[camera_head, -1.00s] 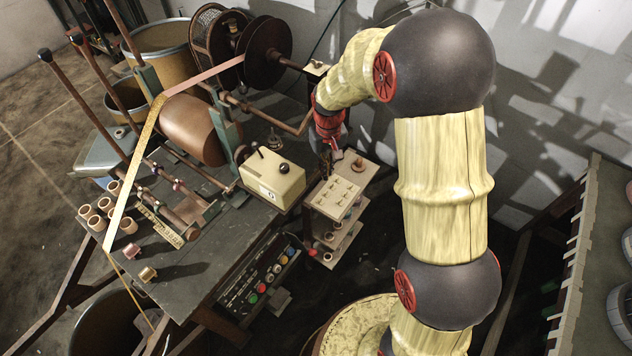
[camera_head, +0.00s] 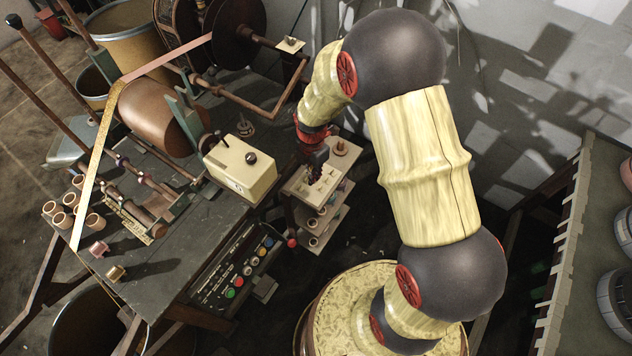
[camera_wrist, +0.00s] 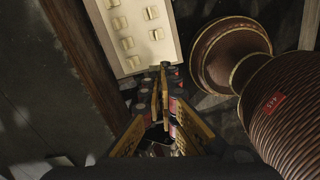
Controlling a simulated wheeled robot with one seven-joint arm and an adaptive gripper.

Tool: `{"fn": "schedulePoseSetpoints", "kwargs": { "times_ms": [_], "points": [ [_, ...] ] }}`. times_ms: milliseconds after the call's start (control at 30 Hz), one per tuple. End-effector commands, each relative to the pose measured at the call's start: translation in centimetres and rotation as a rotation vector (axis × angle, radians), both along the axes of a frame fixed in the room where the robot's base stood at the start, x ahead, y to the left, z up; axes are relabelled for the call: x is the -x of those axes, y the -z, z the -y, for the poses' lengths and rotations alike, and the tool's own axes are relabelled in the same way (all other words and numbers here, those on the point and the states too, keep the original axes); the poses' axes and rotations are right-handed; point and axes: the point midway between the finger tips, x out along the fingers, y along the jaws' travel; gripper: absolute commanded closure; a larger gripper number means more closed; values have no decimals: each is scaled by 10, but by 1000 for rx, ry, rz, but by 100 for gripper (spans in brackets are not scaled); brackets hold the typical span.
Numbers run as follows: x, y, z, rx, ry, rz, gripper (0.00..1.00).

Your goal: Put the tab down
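Several small cream tabs (camera_wrist: 127,42) lie in rows on the pale top board (camera_wrist: 108,14) of a small shelved stand. In the head view the board (camera_head: 290,186) is beside the dark bench, and my gripper (camera_head: 317,176) is over it, covering part of it. In the wrist view my gripper (camera_wrist: 160,82) points towards the board's near edge, with its tan fingers close together. I cannot make out a tab between them. The contact with the board is hidden.
A cream control box (camera_head: 240,170) with a dark knob stands left of the stand. A roller and tape machine (camera_head: 160,120) fills the bench behind it. A button panel (camera_head: 238,275) is at the bench front.

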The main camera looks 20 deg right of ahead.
Motion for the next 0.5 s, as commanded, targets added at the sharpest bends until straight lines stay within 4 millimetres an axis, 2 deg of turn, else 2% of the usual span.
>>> {"fn": "schedulePoseSetpoints", "kwargs": {
  "times_ms": [100, 267, 500],
  "points": [
    [3, 7, 0, 0, -109, 2, 100],
    [5, 16, 0, 0, -169, 1, 100],
    [6, 56, 0, 0, -172, -2, 100]
  ]
}}
